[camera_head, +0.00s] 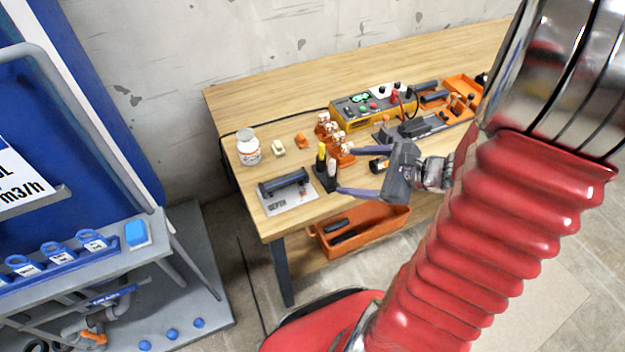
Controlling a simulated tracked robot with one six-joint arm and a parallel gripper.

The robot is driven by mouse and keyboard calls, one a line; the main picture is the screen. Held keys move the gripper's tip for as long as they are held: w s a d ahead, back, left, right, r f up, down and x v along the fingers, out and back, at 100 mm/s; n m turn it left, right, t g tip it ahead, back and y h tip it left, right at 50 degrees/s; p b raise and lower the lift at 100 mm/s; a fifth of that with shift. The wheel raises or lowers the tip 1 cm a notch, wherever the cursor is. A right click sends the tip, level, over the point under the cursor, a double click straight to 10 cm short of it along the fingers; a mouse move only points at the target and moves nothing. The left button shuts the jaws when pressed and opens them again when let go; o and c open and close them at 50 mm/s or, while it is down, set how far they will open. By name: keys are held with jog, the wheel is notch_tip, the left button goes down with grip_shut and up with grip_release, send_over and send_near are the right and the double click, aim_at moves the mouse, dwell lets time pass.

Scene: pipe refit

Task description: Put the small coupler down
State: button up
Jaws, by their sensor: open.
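My gripper (344,170) is over the front part of the wooden workbench (232,105), its two long grey fingers spread wide and pointing left. I see nothing held between them. Several small orange-and-white fittings (324,125) stand just behind the upper finger. A small orange piece (301,141) lies to their left. I cannot tell for certain which piece is the small coupler. A dark block (327,180) with yellow and white upright pieces stands just left of the gap between the fingertips.
A dark tool lies on a grey plate (290,207) marked "DEPTH". A yellow control box (372,107) is behind. An orange bin (385,222) sits below the tabletop; a blue-grey rack (90,240) stands left.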

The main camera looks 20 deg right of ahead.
jog(key=s+a+r+n+g+h, duration=0.1)
jog(key=s+a+r+n+g, duration=0.2)
jog(key=a+n, duration=0.4)
jog(key=s+a+r+n+g, duration=0.3)
jog(key=a+n, duration=0.4)
jog(key=s+a+r+n+t+h, duration=0.1)
jog(key=s+r+n+h, duration=0.2)
jog(key=r+n+h, duration=0.2)
notch_tip(320, 180, up, 4)
jog(key=n, duration=0.5)
jog(key=shift+s+a+n+t, duration=0.2)
jog(key=shift+a+n+t, duration=0.05)
jog(key=shift+n+t, duration=0.15)
